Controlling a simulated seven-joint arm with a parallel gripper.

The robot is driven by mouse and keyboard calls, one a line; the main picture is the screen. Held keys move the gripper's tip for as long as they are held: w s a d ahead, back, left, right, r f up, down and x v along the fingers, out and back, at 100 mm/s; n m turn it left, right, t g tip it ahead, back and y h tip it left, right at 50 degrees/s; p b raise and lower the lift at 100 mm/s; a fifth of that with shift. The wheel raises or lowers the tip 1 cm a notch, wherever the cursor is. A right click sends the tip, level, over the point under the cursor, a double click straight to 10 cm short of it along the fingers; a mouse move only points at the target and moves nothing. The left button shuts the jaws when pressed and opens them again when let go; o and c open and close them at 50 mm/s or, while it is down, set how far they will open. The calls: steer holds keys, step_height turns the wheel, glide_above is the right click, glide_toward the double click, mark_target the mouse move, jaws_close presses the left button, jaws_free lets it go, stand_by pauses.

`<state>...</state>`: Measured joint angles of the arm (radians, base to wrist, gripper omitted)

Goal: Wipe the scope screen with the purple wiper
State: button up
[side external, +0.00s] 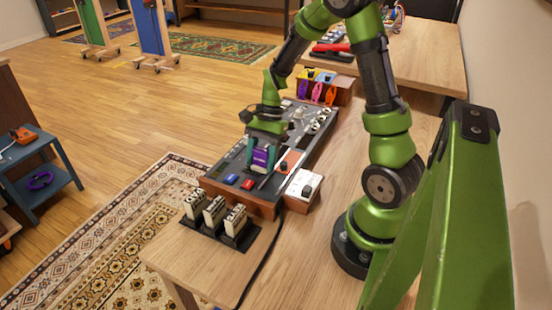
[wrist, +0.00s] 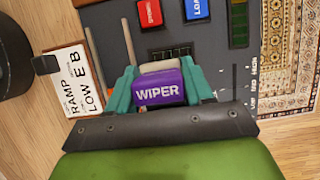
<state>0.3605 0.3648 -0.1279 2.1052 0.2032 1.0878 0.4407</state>
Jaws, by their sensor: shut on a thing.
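My gripper (side external: 262,158) is shut on the purple wiper (side external: 260,157), low over the dark control panel (side external: 228,165). In the wrist view the teal fingertips (wrist: 160,88) sit on both sides of the wiper (wrist: 160,88), whose purple face reads "WIPER". A pale part shows along its far edge. A dark green ridged screen (wrist: 238,22), which looks like the scope screen, lies up and to the right of the wiper, apart from it. I cannot tell whether the wiper touches the panel. The screen is too small to make out surely in the side view.
A red button (side external: 248,184) and a blue button (side external: 231,179) stand on the panel near the wiper. A white box (side external: 303,186) with a knob sits beside the panel. A black rack (side external: 232,238) holds white blocks in front. Coloured tags (side external: 317,93) hang behind.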

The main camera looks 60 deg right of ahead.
steer(key=shift+s, duration=0.75)
steer(key=shift+r, duration=4.15)
steer(key=shift+w+a, duration=0.1)
